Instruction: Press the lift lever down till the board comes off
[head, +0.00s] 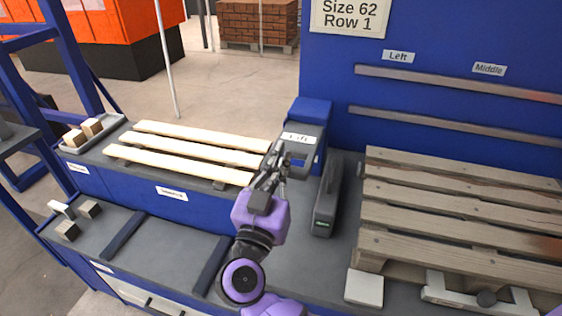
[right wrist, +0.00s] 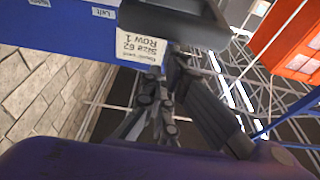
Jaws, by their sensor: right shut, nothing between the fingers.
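The blue and dark grey lift unit (head: 310,115) with its "Lift" label stands at the middle of the bench. My right gripper (head: 280,157) is shut and empty, right at the front of this unit under the label. In the head view the lever is not clearly made out behind the fingers, and I cannot tell whether they touch it. In the right wrist view the shut fingers (right wrist: 172,75) are close below a dark grey part (right wrist: 175,22). The weathered pallet (head: 445,195) lies at the right, its top boards in place. My left gripper is not in view.
A dark grey tool (head: 326,205) stands between lift unit and pallet. Pale boards (head: 195,147) lie on the left shelf beside a tray of blocks (head: 70,147). A blue panel (head: 440,60) with metal rails rises behind. A pale block (head: 364,288) sits at the pallet's front corner.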

